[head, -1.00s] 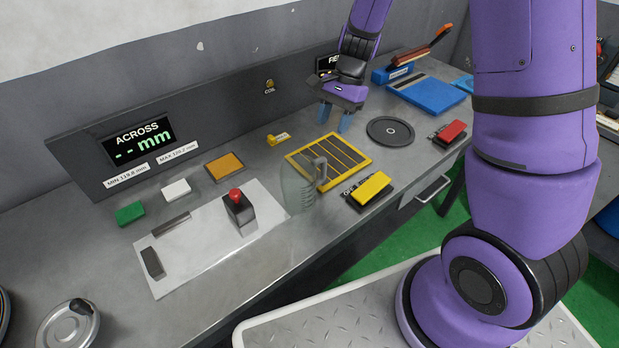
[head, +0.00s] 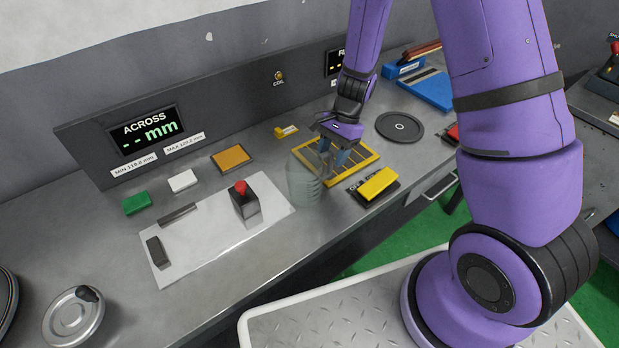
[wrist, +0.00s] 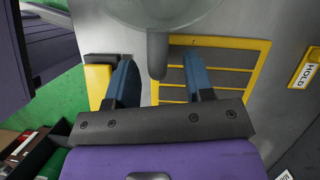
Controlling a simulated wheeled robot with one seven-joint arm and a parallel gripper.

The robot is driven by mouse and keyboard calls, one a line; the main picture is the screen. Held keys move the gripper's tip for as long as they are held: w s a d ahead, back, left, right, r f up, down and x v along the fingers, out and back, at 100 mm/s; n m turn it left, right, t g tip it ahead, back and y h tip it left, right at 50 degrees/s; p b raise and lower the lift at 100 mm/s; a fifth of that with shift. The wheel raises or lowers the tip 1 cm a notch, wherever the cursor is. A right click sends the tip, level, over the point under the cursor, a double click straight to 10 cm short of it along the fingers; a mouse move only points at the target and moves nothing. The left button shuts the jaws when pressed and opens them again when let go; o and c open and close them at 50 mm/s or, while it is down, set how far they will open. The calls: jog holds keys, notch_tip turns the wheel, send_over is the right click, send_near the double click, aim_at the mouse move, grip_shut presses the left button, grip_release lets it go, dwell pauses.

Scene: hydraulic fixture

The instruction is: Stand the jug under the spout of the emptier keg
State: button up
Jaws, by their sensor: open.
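The jug (head: 303,180) is clear with a grey handle and stands upright on the bench at the left edge of the yellow-framed grille. Its round body also shows at the top of the wrist view (wrist: 205,8). My gripper (head: 336,166) is open at the jug's handle side. In the wrist view the handle (wrist: 157,56) lies between my two blue fingers (wrist: 159,62), with a gap on each side. No keg or spout is recognisable in either view.
A yellow pedal-like block (head: 378,184) lies in front of the yellow-framed grille (head: 362,152). A round black plate (head: 400,127) lies to the right. A white sheet (head: 215,235) with a red-knobbed block (head: 244,198) is at the left. The bench's front edge is close.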

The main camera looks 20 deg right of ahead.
jog(key=shift+x, duration=1.1)
grip_shut()
jog(key=shift+r, duration=0.15)
